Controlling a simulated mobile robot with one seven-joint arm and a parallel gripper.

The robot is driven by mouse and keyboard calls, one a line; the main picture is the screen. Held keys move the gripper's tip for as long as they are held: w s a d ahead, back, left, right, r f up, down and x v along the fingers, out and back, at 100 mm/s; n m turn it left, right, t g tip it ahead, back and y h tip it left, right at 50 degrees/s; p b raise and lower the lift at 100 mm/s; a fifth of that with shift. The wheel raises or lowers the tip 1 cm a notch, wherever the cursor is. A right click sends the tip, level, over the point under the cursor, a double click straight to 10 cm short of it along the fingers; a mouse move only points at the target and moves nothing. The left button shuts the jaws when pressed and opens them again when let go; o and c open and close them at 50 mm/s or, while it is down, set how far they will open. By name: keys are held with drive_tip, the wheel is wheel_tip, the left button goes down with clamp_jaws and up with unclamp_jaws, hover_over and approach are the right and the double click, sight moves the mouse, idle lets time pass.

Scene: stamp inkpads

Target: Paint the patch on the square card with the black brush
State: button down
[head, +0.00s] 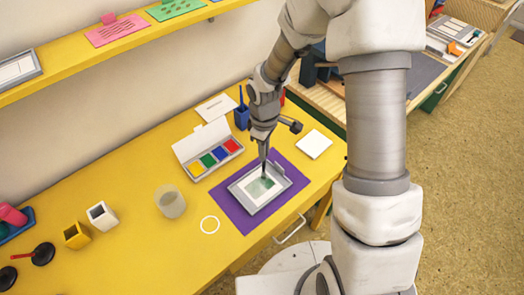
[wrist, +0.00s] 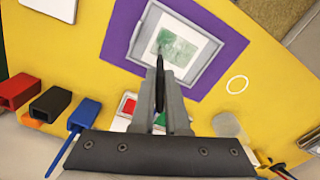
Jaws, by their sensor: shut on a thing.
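The white card (head: 251,197) lies in a grey tray (head: 238,194) on a purple mat (head: 226,203). The card bears a mottled green patch (head: 262,186), which also shows in the wrist view (wrist: 180,46). My gripper (head: 264,158) is above the tray's far side, pointing down. In the wrist view my gripper (wrist: 160,85) is shut on the black brush (wrist: 160,72). The brush tip is over the patch's edge; I cannot tell whether it touches. The patch's paint is uneven, with paler parts.
An open paint box (head: 205,160) with colored pads lies left of the mat. A clear cup (head: 171,202) and a white ring (head: 210,225) are nearby. A blue holder (head: 241,118) stands behind, and a white square (head: 314,144) lies to the right.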

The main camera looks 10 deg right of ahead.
wheel_tip(320, 180, up, 7)
drive_tip(key=p, duration=0.5)
drive_tip(key=shift+s+a+f, duration=0.15)
drive_tip(key=shift+s+a, duration=0.1)
drive_tip(key=shift+a, duration=0.2)
idle(1.2)
drive_tip(key=shift+a, duration=0.1)
idle(0.7)
